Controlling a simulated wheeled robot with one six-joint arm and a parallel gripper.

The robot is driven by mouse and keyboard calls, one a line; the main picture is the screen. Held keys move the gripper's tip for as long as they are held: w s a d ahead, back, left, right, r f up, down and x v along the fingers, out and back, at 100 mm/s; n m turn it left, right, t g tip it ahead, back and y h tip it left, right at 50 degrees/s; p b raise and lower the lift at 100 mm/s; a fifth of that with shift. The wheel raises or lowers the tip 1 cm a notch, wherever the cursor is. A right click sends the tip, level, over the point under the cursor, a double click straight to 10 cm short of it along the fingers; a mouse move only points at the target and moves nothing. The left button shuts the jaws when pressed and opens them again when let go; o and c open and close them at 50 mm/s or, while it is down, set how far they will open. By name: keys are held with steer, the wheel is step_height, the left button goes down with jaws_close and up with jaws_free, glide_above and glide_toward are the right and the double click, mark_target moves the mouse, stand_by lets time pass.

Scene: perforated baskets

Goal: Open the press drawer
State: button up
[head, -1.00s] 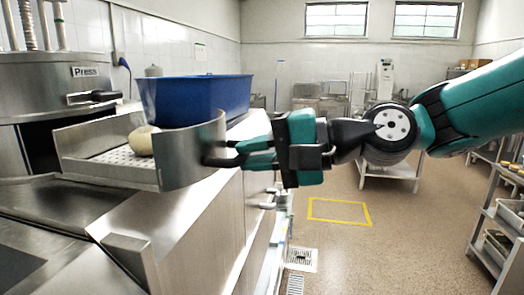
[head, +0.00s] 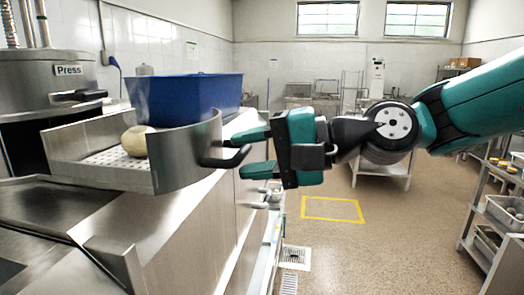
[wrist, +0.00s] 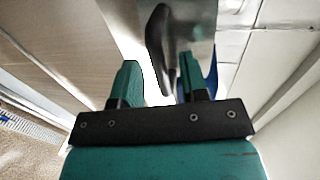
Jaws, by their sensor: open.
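The press (head: 68,85) is a steel machine at left with a "Press" label. Its drawer (head: 185,165), a perforated steel tray with a curved front, stands pulled out from the dark opening. A round pale item (head: 137,140) lies in it. The drawer's black handle (head: 222,161) sticks out from the curved front. My gripper (head: 243,154) is open at the handle, one finger above and one below its outer end in the head view. In the wrist view, the handle (wrist: 160,50) lies just ahead of the gap between my fingers (wrist: 158,82); I cannot tell whether they touch it.
A blue bin (head: 185,100) stands on the counter behind the drawer. The steel counter (head: 175,220) runs below it. A shelf rack with trays (head: 490,215) stands at right. The floor (head: 400,230) between is clear.

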steer(key=shift+d, duration=0.1)
steer(key=p+v, duration=0.9)
steer(key=v, duration=0.8)
steer(key=shift+d+p, duration=0.15)
steer(key=shift+p, duration=0.2)
steer(key=shift+w, duration=0.1)
